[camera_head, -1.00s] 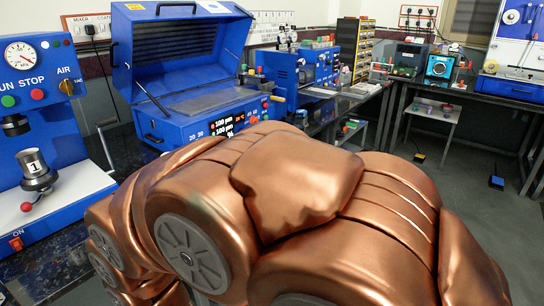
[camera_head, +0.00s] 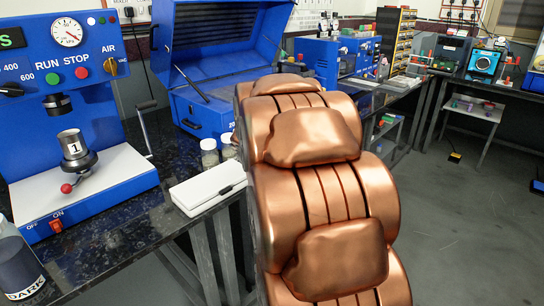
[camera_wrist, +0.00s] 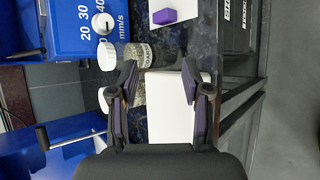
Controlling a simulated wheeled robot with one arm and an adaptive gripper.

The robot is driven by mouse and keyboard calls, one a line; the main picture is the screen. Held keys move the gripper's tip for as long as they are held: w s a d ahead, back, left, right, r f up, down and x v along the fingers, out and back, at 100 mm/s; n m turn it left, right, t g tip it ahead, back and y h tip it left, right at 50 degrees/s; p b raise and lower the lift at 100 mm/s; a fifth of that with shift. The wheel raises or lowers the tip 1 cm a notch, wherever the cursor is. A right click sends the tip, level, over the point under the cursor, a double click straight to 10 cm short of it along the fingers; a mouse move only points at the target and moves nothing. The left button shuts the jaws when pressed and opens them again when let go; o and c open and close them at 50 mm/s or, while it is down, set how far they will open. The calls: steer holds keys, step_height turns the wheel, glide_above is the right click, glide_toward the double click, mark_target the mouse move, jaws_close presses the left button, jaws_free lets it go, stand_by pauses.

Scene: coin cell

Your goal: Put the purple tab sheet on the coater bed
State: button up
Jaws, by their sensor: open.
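The wrist view shows a small purple piece (camera_wrist: 176,15) on a white base at the top edge; whether it is the tab sheet I cannot tell. My gripper (camera_wrist: 158,78) is open, with its fingers apart and below that piece in the picture. A white case (camera_wrist: 172,110) shows between and beyond the fingers, with nothing visibly gripped. The blue coater (camera_head: 194,112) stands with its lid raised in the head view, and its bed is partly hidden behind my arm. Its front panel (camera_wrist: 83,32) shows at top left in the wrist view.
The white case (camera_head: 207,188) lies at the dark bench's edge, with lidded jars (camera_head: 209,153) behind it. A blue press (camera_head: 85,100) stands at the left. A dark jar (camera_head: 20,265) stands at bottom left.

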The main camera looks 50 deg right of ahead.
steer(key=w+d+n+t+y, duration=0.1)
steer(key=d+n, duration=0.2)
steer(key=n, duration=0.2)
steer(key=w+d+f+n+t+y+b, duration=0.1)
steer(key=d+n+t, duration=0.1)
steer(key=n, duration=0.3)
steer(key=w+d+n+t+y, duration=0.1)
steer(key=d+n+t+y, duration=0.1)
steer(key=d+n, duration=0.3)
steer(key=shift+f+n, duration=0.3)
steer(key=shift+n, duration=0.2)
steer(key=s+f+n+y, duration=0.1)
steer(key=n, duration=0.1)
steer(key=s+f+n+y, duration=0.1)
steer(key=n, duration=0.1)
steer(key=shift+s+a+f+n+t+y+b, duration=0.1)
steer(key=shift+s+f+n+t+y+b, duration=0.1)
steer(key=shift+f+n+t+y+b, duration=0.15)
steer(key=shift+a+x, duration=0.15)
steer(key=shift+x, duration=1.75)
steer(key=shift+a+x, duration=0.2)
steer(key=shift+x, duration=1.75)
steer(key=shift+s+f, duration=0.1)
steer(key=shift+f, duration=0.1)
steer(key=shift+c, duration=0.3)
jaws_close()
